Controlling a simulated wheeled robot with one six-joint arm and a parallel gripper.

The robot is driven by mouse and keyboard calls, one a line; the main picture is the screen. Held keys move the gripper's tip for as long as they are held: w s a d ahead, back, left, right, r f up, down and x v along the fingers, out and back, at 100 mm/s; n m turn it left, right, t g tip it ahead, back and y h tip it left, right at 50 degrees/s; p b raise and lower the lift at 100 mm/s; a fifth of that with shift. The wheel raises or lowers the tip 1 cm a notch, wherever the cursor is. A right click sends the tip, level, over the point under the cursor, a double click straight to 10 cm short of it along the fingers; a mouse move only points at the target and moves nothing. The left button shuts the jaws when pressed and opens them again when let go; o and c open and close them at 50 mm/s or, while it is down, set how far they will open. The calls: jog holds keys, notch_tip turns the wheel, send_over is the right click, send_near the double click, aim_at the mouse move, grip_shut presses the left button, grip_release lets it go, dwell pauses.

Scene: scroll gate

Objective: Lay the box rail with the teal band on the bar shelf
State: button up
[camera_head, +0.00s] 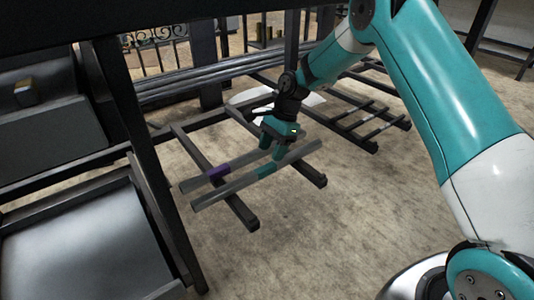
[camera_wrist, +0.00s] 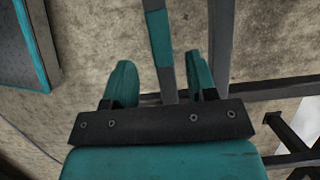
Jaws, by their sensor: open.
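The box rail with the teal band (camera_head: 236,186) is a long grey bar lying across two dark support arms, at the middle of the head view. In the wrist view the rail (camera_wrist: 164,70) runs between the two teal fingers of my gripper (camera_wrist: 161,78), with a gap on each side. The fingers are open and not closed on it. I cannot tell for certain which rack is the bar shelf; a rack of long parallel bars (camera_head: 180,88) stands behind.
A ladder-like rack (camera_head: 352,125) is at right. The front floor is clear.

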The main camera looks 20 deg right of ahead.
jog(key=p+v, duration=0.3)
jog(key=v, duration=0.3)
jog(key=shift+r, duration=0.15)
jog(key=shift+s, duration=0.1)
dwell(0.4)
